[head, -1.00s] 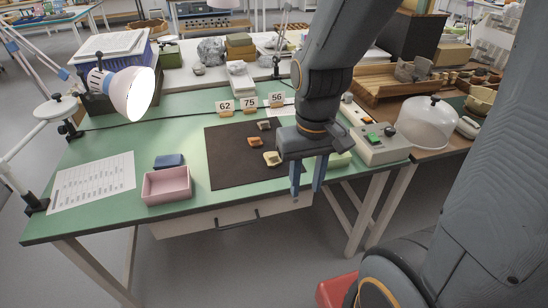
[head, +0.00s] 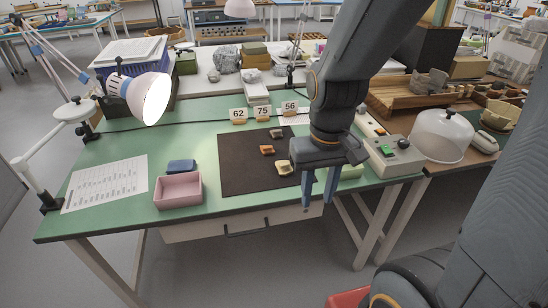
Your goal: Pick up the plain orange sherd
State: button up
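The orange sherd (head: 266,149) lies on the dark mat (head: 235,176), between a grey-brown sherd (head: 276,134) behind it and a cream sherd (head: 283,168) in front of it. The three lie apart. Whether the orange one is plain or marked is too small to tell. My gripper (head: 318,197) points down with its two blue fingers apart and nothing between them. In the picture it is right of and below the orange sherd, by the table's front edge.
A pink open box (head: 178,191) and a blue block (head: 181,166) stand left of the mat. Number cards 62, 75 and 56 (head: 289,107) stand behind it. A control box (head: 394,158) and a glass dome (head: 441,135) are at the right. A lamp (head: 147,95) overhangs the left.

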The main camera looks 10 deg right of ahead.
aim_at(265, 150)
jog(key=k, duration=0.6)
jog(key=u, duration=0.85)
jog(key=i, duration=1.25)
jog(key=z, duration=0.45)
jog(key=i, duration=0.45)
jog(key=z, duration=0.45)
